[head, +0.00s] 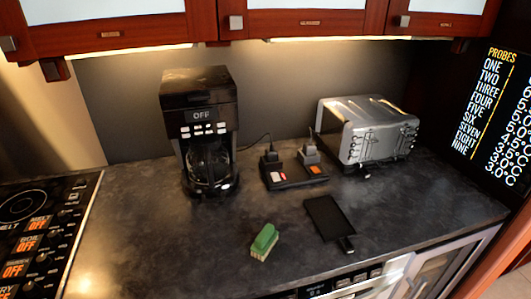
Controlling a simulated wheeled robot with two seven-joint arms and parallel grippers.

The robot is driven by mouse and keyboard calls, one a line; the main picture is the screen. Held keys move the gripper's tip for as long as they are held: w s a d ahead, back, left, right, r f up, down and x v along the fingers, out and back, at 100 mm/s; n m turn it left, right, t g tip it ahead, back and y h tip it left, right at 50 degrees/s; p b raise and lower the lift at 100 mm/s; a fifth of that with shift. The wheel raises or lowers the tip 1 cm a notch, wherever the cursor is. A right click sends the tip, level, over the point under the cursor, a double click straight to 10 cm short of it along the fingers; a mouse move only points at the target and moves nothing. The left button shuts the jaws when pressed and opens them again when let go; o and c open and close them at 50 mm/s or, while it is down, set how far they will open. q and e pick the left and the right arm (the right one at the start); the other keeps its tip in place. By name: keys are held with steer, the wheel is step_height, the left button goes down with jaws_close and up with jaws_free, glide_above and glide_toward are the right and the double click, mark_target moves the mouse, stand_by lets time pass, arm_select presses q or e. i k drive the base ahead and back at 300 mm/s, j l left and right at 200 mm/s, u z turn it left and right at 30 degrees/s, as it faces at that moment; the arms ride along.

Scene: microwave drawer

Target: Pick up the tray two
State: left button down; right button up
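No tray marked "two" can be made out in the head view. A flat black rectangular piece (328,217) lies on the counter right of centre, with a small dark part at its front end; I cannot tell if it is a tray. Neither of my grippers is in view.
A black coffee maker (200,115) marked OFF stands at the back left, and a silver toaster (368,130) at the back right. A green-topped sponge or brush (264,241) lies near the front. A stove (30,230) is at left. The front-left counter (140,245) is bare.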

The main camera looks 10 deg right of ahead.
mark_target(333, 225)
steer(key=z, duration=1.25)
